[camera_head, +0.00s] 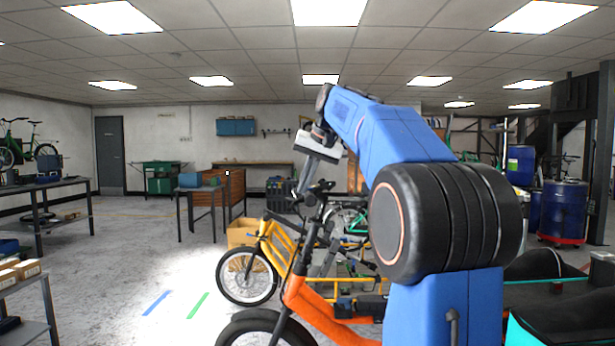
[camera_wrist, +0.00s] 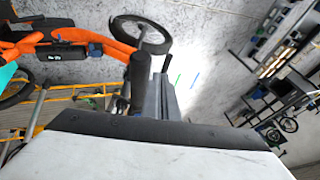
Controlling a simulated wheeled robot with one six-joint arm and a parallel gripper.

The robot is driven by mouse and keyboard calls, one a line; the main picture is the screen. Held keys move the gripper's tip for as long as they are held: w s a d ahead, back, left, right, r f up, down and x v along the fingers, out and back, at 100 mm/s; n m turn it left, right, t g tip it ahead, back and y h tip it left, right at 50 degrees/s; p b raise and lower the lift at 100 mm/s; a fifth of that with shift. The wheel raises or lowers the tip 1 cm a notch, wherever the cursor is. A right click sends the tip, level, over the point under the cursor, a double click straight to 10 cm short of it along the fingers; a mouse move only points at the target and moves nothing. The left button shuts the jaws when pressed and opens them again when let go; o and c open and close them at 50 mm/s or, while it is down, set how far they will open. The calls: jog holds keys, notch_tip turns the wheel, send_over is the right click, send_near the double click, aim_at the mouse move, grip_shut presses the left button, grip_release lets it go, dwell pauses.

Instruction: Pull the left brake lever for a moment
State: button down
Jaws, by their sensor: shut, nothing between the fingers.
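An orange cargo bike (camera_head: 315,299) stands in front of me, its dark handlebar (camera_head: 318,190) at the top of its steering column. The orange frame also shows at upper left in the wrist view (camera_wrist: 60,44). My gripper (camera_head: 299,191) hangs at the left side of the handlebar, fingers downward, shut and empty. In the wrist view my fingers (camera_wrist: 165,78) sit together just right of a dark handlebar grip (camera_wrist: 138,75); I cannot tell whether they touch. A thin dark tip shows just beyond the fingers. I cannot tell whether it is the left brake lever.
A yellow cargo bike (camera_head: 247,268) stands behind the orange one. A teal-edged cargo box (camera_head: 520,333) is at lower right. Workbenches (camera_head: 45,188) line the left. The floor (camera_head: 140,255) with blue and green tape strips is clear at left centre.

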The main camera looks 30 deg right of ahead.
aim_at(294, 204)
jog(key=shift+x, duration=2.35)
